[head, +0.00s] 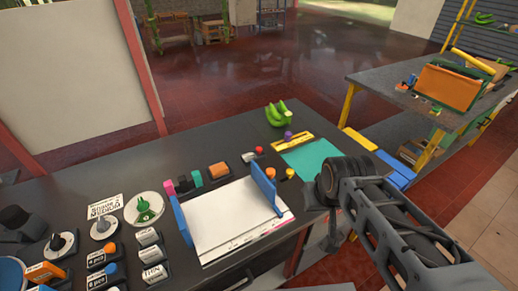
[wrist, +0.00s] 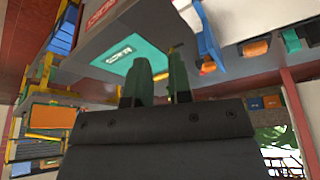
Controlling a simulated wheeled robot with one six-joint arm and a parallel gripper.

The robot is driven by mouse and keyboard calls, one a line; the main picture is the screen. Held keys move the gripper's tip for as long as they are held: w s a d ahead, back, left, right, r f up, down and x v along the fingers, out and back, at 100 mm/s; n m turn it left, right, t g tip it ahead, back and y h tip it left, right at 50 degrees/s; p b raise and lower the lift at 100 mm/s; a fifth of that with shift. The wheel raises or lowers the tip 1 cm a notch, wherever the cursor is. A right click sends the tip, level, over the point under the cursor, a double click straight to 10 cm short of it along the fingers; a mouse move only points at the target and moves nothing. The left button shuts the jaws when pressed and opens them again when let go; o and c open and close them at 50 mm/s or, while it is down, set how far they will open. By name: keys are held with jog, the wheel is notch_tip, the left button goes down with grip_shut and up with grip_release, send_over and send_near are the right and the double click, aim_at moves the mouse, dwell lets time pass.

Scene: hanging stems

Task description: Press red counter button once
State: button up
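A small red button (head: 259,150) on a pale grey base (head: 249,157) sits on the dark counter (head: 225,140), beyond the white tray and left of the yellow strip. My gripper (wrist: 158,60) shows in the wrist view with its two dark green fingers apart and nothing between them. In the head view my arm reaches in from the lower right, ending right of the green mat, well to the right of the button and apart from it. The fingertips cannot be made out there. In the wrist view I cannot tell the red button for certain.
The white tray (head: 225,222) with blue sides, the green mat (head: 312,158), an orange knob (head: 270,174) and a yellow knob (head: 290,174) lie near the button. Several switches and dials crowd the left. Shelves (head: 420,105) stand right.

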grip_shut()
dwell(1.1)
